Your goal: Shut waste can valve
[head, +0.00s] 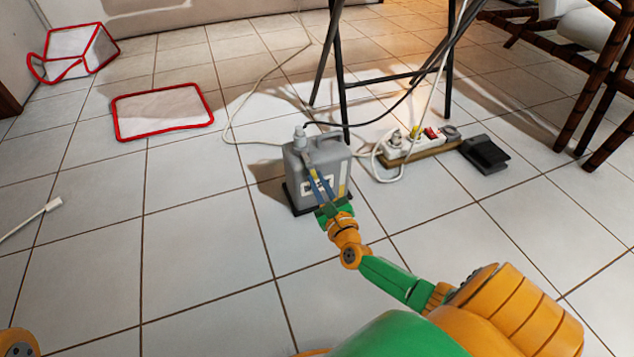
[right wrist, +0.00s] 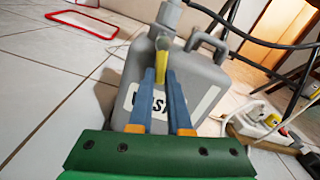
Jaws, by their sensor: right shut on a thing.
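The waste can (head: 300,188) is a grey jerrycan with a white label, upright on a black base on the tiled floor. It also fills the middle of the right wrist view (right wrist: 130,80). Its valve (right wrist: 163,43) is a small grey and yellow piece on the can's front near the top. My right gripper (head: 315,174) reaches the can's front from below. In the right wrist view its blue fingers (right wrist: 162,72) are closed on the valve's yellow part, which they partly hide. My left gripper is out of view.
A power strip (head: 412,148) with plugs and a black pedal (head: 485,153) lie to the right of the can. Black stand legs (head: 341,85) rise behind it, and cables cross the floor. A red-edged mat (head: 163,111) lies at the left.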

